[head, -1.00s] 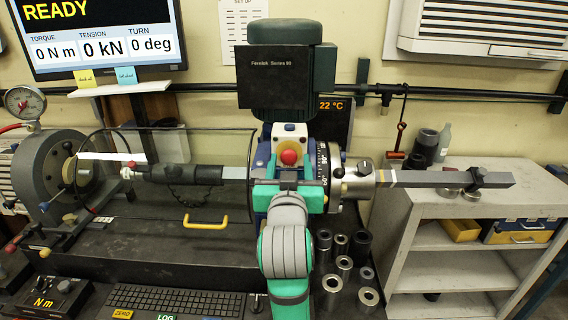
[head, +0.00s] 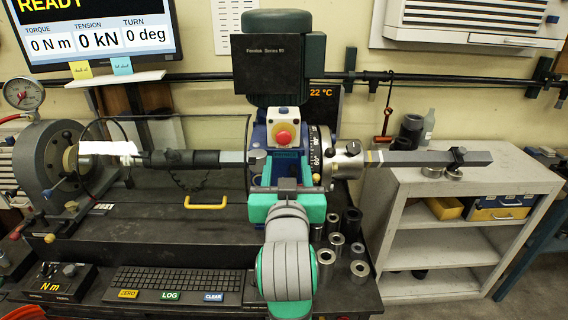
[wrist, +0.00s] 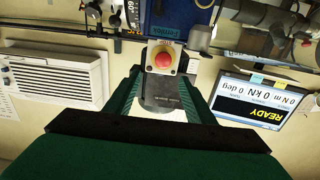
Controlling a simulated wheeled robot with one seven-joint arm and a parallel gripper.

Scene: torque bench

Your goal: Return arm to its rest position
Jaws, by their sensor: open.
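My arm, green with grey covers, rises from the bottom centre of the head view. My gripper (head: 287,178) is in front of the blue drive unit, below its red stop button (head: 284,137). In the wrist view, its two dark green fingers stand apart and nothing is held between them. The grey motor housing (wrist: 160,97) and the red button (wrist: 162,61) show beyond the gap. The wrist picture is upside down. Whether the fingers touch the drive unit cannot be told.
The motor housing (head: 273,70) stands above the drive unit. A long grey bar (head: 425,157) extends right above a shelf unit (head: 400,195). Several metal sockets (head: 335,243) stand beside my arm. A keyboard (head: 178,280) and a yellow-handled clear guard (head: 205,202) are left.

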